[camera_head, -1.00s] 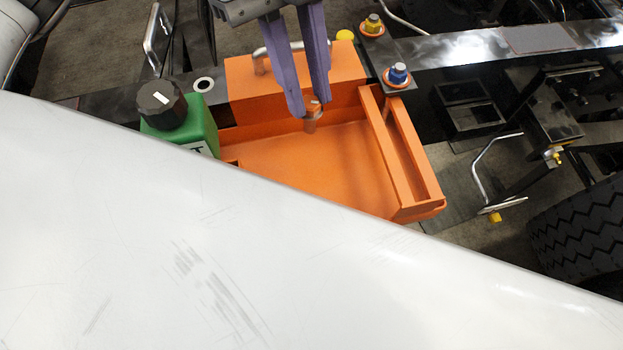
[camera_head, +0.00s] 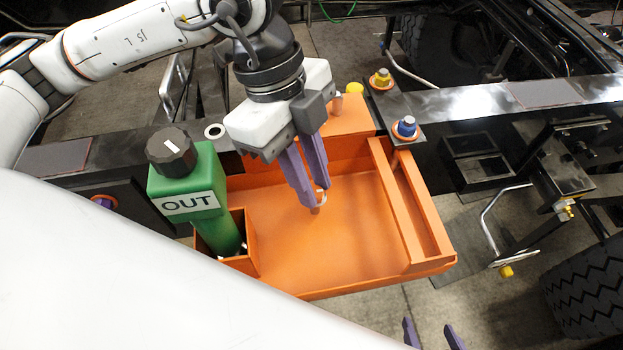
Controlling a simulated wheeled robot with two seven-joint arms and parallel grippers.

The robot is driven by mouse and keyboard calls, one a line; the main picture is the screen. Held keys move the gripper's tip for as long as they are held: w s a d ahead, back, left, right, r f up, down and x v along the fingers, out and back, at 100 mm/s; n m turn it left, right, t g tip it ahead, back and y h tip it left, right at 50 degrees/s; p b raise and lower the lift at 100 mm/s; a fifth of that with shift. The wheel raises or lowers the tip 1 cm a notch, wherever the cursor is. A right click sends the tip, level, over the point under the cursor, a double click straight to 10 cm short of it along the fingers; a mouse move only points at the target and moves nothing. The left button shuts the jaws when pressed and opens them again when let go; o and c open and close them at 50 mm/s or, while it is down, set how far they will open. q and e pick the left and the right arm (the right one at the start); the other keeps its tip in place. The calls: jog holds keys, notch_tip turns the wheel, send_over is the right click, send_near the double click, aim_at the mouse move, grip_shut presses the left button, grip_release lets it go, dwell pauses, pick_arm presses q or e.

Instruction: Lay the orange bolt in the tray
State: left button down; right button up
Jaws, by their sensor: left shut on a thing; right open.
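The orange tray (camera_head: 362,254) fills the middle of the view, with a narrow slot along its right side and a small compartment at its left front. My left gripper (camera_head: 316,197) points down inside the tray outline, its purple fingers shut on the orange bolt (camera_head: 316,210). Only a small part of the bolt shows at the fingertips. I cannot tell whether the bolt touches the tray floor. My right gripper (camera_head: 433,334) shows only its two purple fingertips at the bottom edge; they are apart and empty.
A blue bolt (camera_head: 405,126) and a yellow bolt (camera_head: 381,78) sit on the frame behind the tray. A white surface (camera_head: 120,270) covers the lower left.

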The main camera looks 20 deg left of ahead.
pick_arm(q)
jog(key=shift+f, duration=0.45)
jog(key=c, duration=1.6)
grip_release()
jog(key=shift+f, duration=0.1)
jog(key=v, duration=1.2)
jog(key=shift+p, duration=0.35)
